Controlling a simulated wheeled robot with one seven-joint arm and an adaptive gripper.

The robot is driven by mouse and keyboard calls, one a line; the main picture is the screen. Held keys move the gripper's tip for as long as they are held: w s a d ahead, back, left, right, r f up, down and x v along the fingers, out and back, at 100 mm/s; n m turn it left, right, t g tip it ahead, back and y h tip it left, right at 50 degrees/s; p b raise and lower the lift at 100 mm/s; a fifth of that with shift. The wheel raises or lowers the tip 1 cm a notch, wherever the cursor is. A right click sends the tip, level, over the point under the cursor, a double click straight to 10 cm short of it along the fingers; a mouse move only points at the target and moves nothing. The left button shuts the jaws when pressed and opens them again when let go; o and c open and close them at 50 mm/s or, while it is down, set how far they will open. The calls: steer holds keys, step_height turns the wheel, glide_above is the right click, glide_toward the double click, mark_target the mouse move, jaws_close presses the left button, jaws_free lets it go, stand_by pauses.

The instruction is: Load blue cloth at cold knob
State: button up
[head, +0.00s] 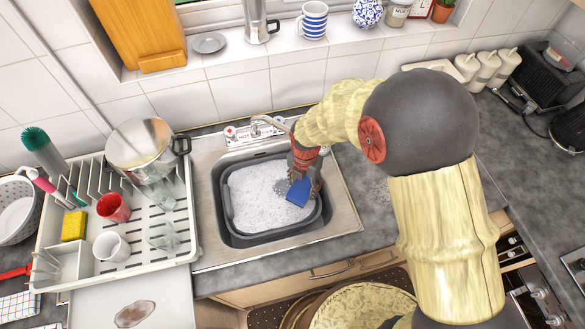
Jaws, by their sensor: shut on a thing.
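My gripper (303,180) reaches down over the sink, shut on a blue cloth (297,194). The cloth hangs at the right side of the soapy water, low over it or touching the suds; I cannot tell which. The tap (268,122) stands behind the basin, just left of my gripper. A knob (230,131) shows at the left end of the tap's base. The tap's right side is partly hidden by my arm, and I cannot make out the cold knob.
A grey basin (228,226) of suds fills the steel sink (341,205). A white dish rack (188,236) with cups, a pot and a yellow sponge (74,226) stands left. The windowsill above holds a striped mug (313,20). The counter (372,185) right of the sink is clear.

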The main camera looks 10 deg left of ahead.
mark_target(309, 190)
steer(key=shift+s+d+r+p, duration=0.6)
steer(key=shift+s+r+p, duration=0.1)
steer(key=shift+s+r, duration=0.15)
steer(key=shift+s+d+r+p, duration=0.55)
steer(key=shift+s+r+p, duration=0.2)
steer(key=shift+r, duration=0.15)
steer(key=shift+s+d+r, duration=0.3)
steer(key=shift+s+d, duration=0.05)
steer(key=shift+s, duration=0.1)
